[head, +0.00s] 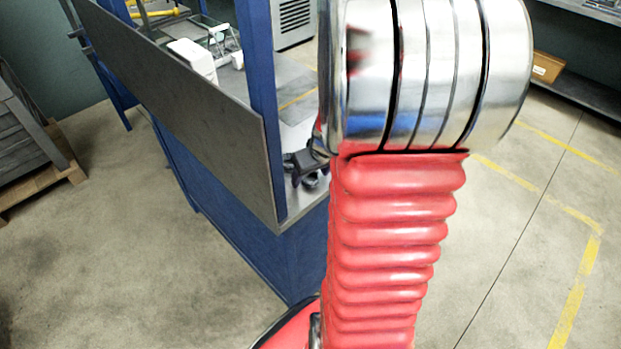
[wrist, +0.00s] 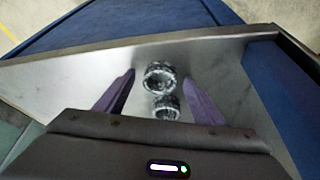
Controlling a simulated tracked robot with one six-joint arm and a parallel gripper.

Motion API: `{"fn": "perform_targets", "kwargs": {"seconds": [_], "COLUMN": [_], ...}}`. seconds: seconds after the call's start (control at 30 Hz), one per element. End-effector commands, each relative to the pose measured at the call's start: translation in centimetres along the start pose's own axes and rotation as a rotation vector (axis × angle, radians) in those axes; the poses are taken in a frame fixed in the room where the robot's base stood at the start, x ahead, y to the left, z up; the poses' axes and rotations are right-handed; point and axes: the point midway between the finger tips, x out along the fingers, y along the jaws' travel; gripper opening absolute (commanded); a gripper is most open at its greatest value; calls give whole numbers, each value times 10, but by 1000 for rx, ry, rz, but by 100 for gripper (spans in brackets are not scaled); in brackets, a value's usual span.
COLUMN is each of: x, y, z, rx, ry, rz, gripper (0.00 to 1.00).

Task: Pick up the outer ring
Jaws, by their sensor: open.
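In the wrist view, two shiny metal rings stand close together on a grey metal surface (wrist: 70,88). The farther ring (wrist: 159,76) looks slightly larger, and the nearer ring (wrist: 166,108) is partly hidden by my gripper's body. I cannot tell for certain which is the outer ring. My gripper (wrist: 158,84) is open, with its two purple fingers on either side of the rings and a gap to each. In the head view, my gripper (head: 305,170) is small and dark at the corner of the blue-framed workstation, partly hidden behind my arm. The rings cannot be made out there.
A blue post (head: 260,90) and a grey side panel (head: 190,110) border the workstation, close to my gripper. A dark raised edge (wrist: 290,45) runs beside the metal surface. A pallet with grey slabs (head: 30,140) stands at the left. Open concrete floor surrounds the workstation.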

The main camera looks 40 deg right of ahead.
Motion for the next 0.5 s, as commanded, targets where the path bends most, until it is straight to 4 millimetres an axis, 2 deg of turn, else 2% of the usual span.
{"fn": "perform_targets", "kwargs": {"seconds": [0.37, 0.5], "x": [0, 0], "y": [0, 0], "z": [0, 0], "rx": [0, 0], "ry": [0, 0], "rz": [0, 0], "gripper": [62, 52]}}
